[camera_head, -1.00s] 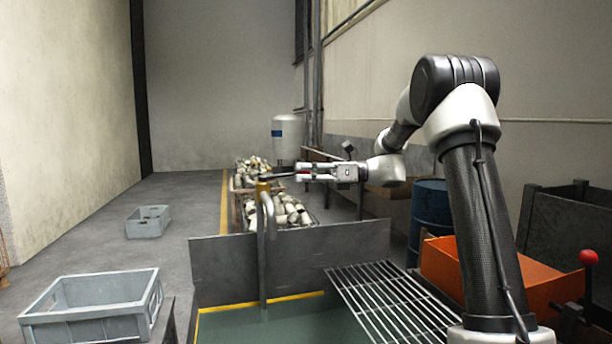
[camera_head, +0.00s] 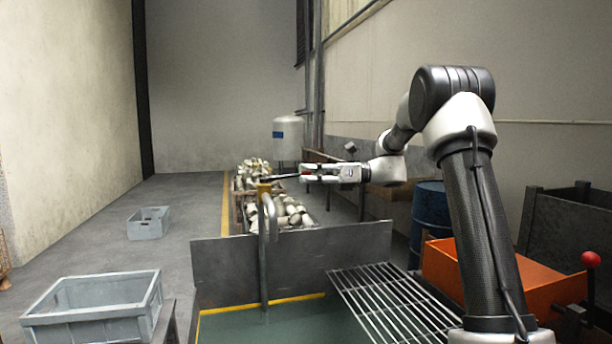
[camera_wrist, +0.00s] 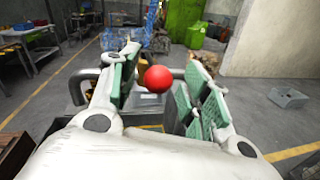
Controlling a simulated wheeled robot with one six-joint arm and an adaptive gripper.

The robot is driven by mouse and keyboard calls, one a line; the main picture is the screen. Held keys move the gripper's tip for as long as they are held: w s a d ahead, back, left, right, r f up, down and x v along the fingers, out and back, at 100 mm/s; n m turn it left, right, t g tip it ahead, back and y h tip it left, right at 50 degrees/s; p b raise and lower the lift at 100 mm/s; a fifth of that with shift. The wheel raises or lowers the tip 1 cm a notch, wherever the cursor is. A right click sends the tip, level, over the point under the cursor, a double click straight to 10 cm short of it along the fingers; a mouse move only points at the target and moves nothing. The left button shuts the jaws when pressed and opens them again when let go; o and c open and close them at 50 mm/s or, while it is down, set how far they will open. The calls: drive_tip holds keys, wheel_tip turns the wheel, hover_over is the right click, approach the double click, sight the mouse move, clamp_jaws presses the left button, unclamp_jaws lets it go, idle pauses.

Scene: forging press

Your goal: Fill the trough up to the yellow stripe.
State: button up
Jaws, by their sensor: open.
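The trough (camera_head: 225,265) stands at the front, with green-looking water (camera_head: 245,328) in it. The yellow stripe (camera_head: 300,298) shows along its inner wall, just above the water. A grey upright pipe with a bent spout (camera_head: 270,222) stands at the trough's back wall. A brass-coloured valve (camera_head: 264,188) is on top, with a dark lever (camera_head: 282,177) reaching right to my gripper (camera_head: 308,174). In the wrist view, a red ball knob (camera_wrist: 158,79) sits between the green pads of my open gripper (camera_wrist: 155,95), with gaps visible on both sides. I cannot tell whether water is flowing.
A slatted grate (camera_head: 390,300) covers the trough's right side. An orange bin (camera_head: 485,278) and a second red-knobbed lever (camera_head: 590,259) are at the right. Crates of pale parts (camera_head: 290,215) stand behind the trough. A grey crate (camera_head: 95,305) is front left. The left floor is mostly clear.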

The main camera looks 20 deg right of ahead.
drive_tip(key=s+d, duration=0.2)
drive_tip(key=d, duration=0.9)
